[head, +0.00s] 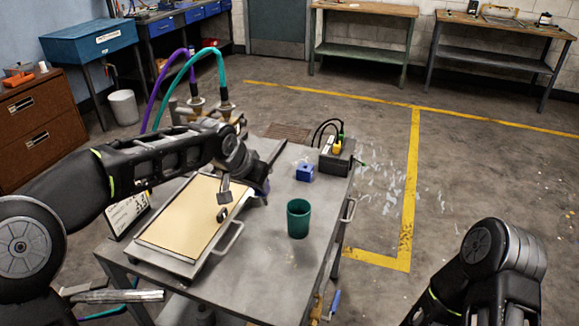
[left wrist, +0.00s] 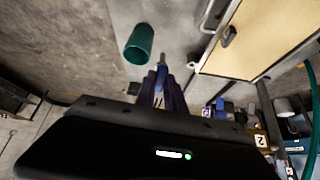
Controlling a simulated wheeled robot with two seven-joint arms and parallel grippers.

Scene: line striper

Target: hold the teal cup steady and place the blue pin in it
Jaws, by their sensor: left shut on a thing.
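The teal cup (head: 298,219) stands upright on the grey cart top, right of the tan-topped tray. It also shows in the left wrist view (left wrist: 138,46), with its open mouth visible. My left gripper (head: 262,192) is left of the cup in the head view and apart from it. In the left wrist view my left gripper (left wrist: 163,84) is shut on the blue pin (left wrist: 161,74), which sticks out past the fingertips near the cup. The pin is hard to make out in the head view. My right gripper is not in view; only part of that arm shows at lower right.
The tan-topped tray (head: 185,222) with a handle takes up the cart's left side. A blue block (head: 305,172) and a dark box with cables (head: 337,158) stand behind the cup. The cart top (head: 270,265) in front of the cup is clear.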

